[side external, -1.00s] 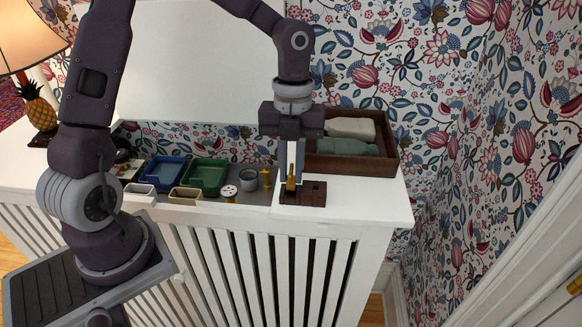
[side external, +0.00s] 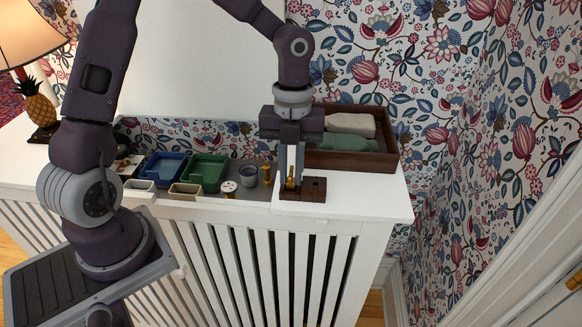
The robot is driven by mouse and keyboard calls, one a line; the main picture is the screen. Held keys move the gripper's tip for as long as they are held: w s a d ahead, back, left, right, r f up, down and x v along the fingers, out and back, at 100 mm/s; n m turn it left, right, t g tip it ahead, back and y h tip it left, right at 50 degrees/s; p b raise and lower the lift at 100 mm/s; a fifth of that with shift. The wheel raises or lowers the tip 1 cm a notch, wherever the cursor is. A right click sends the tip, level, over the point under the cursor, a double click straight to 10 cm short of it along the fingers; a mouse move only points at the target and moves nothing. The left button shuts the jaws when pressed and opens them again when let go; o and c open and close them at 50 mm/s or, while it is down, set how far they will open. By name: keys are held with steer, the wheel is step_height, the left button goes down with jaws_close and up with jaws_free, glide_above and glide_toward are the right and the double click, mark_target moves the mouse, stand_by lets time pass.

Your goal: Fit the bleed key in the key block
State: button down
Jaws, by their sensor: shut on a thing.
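The bleed key (side external: 290,179) is a small brass-coloured piece held upright between the fingers of my gripper (side external: 291,174). The key block (side external: 316,189) is a dark brown wooden block on the white top near its front edge. My gripper points straight down over the left part of the block and is shut on the key. The key's lower end is at the block's top; I cannot tell how deep it sits in any opening. A dark opening shows in the right part of the block.
A wooden crate (side external: 391,159) with folded cloths stands behind and right of my gripper. To the left are a blue tray (side external: 145,176), a green tray (side external: 226,173), a grey cup (side external: 248,177), a white round tin (side external: 229,187) and a brass piece (side external: 267,174). The white top at right (side external: 375,191) is clear.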

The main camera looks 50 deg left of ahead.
steer(key=shift+f, duration=0.35)
steer(key=c, duration=1.3)
jaws_free()
steer(key=r, duration=0.7)
steer(key=shift+w+a, duration=0.25)
steer(key=shift+w, duration=0.1)
